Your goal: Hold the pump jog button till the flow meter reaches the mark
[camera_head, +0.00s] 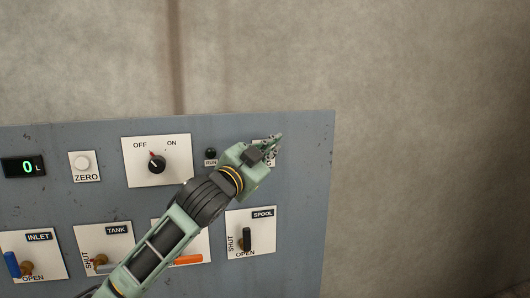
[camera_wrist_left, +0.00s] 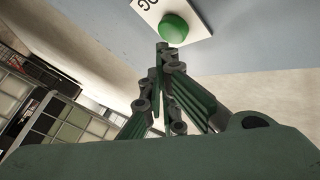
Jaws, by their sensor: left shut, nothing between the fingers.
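The green jog button (camera_wrist_left: 174,28) sits on a white label plate (camera_wrist_left: 202,18) in the left wrist view, with a "G" partly showing. My left gripper (camera_wrist_left: 163,50) is shut and empty, its fingertips at the lower edge of the button in that view; I cannot tell whether they touch it. In the head view my left gripper (camera_head: 276,143) covers most of the jog plate, and the button is hidden there. The flow meter display (camera_head: 24,167) reads 0 L in green. My right gripper is not in view.
The grey panel (camera_head: 100,205) holds a ZERO button (camera_head: 82,163), an OFF/ON knob (camera_head: 156,164) and a dark RUN lamp (camera_head: 210,153). Below are the INLET (camera_head: 38,255), TANK (camera_head: 116,232) and SPOOL (camera_head: 252,216) valve plates. My left arm crosses the lower middle. Bare wall lies right.

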